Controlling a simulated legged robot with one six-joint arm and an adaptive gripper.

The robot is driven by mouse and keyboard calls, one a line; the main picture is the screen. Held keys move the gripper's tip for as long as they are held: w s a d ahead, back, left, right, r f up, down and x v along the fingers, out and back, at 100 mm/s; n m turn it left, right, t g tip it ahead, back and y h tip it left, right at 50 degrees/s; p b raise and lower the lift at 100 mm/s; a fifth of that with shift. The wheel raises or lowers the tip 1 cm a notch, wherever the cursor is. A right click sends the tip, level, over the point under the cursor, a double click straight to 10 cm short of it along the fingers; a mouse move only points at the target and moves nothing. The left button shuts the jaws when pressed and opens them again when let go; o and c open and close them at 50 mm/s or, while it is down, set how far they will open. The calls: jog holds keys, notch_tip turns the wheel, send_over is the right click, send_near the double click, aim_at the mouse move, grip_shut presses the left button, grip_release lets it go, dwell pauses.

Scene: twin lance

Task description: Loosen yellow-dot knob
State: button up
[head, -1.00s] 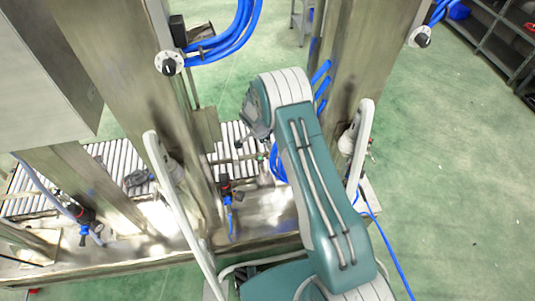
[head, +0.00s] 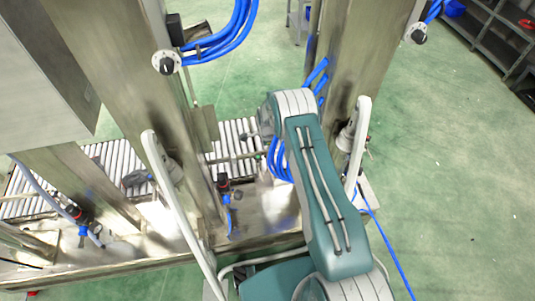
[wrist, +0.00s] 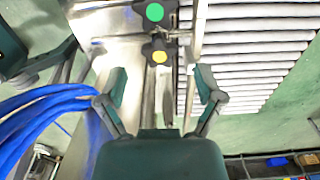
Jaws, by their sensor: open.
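The yellow-dot knob (wrist: 159,56) is a dark lobed knob with a yellow centre, seen at upper middle in the wrist view. A similar knob with a green dot (wrist: 155,13) is just above it in that picture. My gripper (wrist: 161,88) is open, its two fingers spread left and right below the yellow-dot knob. No finger touches the knob in the picture, and nothing is held. In the head view my arm covers the gripper fingers, and I cannot make out the yellow-dot knob there.
Blue hoses (wrist: 45,112) run close to my left finger. A roller conveyor (wrist: 255,50) lies to the right in the wrist view. In the head view, steel posts (head: 110,90) stand beside my arm, and green floor (head: 450,170) is open at the right.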

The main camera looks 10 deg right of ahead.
jog(key=shift+f, duration=1.7)
jog(key=c, duration=1.1)
jog(key=shift+c, duration=0.2)
jog(key=shift+n, duration=2.9)
jog(key=o, duration=1.1)
jog(key=shift+o, duration=0.2)
